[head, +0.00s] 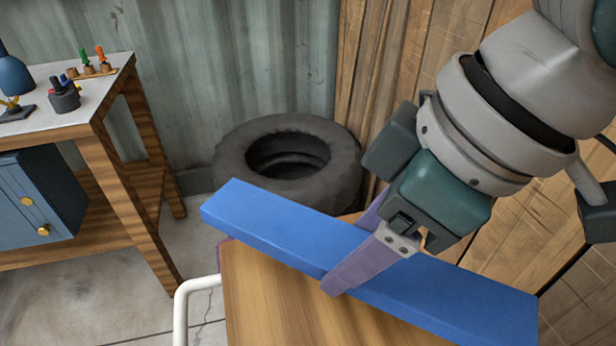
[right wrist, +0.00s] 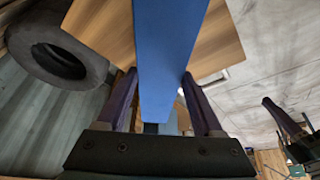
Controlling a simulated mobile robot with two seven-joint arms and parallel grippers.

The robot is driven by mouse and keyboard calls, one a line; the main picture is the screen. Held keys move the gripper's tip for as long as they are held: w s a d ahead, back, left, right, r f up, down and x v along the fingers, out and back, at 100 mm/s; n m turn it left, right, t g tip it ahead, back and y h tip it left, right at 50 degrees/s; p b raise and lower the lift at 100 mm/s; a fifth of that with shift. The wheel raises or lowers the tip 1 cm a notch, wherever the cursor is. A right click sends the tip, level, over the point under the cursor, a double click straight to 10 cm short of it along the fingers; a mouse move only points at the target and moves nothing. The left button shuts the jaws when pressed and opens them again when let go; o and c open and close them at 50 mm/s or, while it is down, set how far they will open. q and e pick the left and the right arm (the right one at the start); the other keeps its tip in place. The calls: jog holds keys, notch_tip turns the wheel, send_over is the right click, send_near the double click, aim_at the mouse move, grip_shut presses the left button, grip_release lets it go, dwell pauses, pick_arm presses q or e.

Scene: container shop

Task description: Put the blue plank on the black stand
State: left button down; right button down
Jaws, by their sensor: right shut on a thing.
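The long blue plank (head: 270,235) is held by my right gripper (head: 345,250), whose purple fingers are shut on it near its middle. It slopes down from upper left to lower right in the head view, over a wooden tabletop. A gap between plank and tabletop cannot be judged. The right wrist view shows the plank (right wrist: 168,60) between both fingers. What looks like my left gripper (right wrist: 292,122) is at the right edge of that view, partly cut off, its opening unclear. I cannot make out a black stand for certain.
The wooden tabletop (head: 250,295) has a white tube rail (head: 182,305) at its left. A tyre (head: 225,155) lies behind it by the wall. A workbench (head: 105,95) with small tools and a blue cabinet (head: 45,195) stands left. Wooden panels (head: 405,60) close off the right.

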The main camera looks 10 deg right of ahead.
jog(key=shift+f+b, duration=0.6)
jog(key=shift+f, duration=1.85)
jog(key=shift+f, duration=0.15)
jog(key=shift+c, duration=0.2)
grip_release()
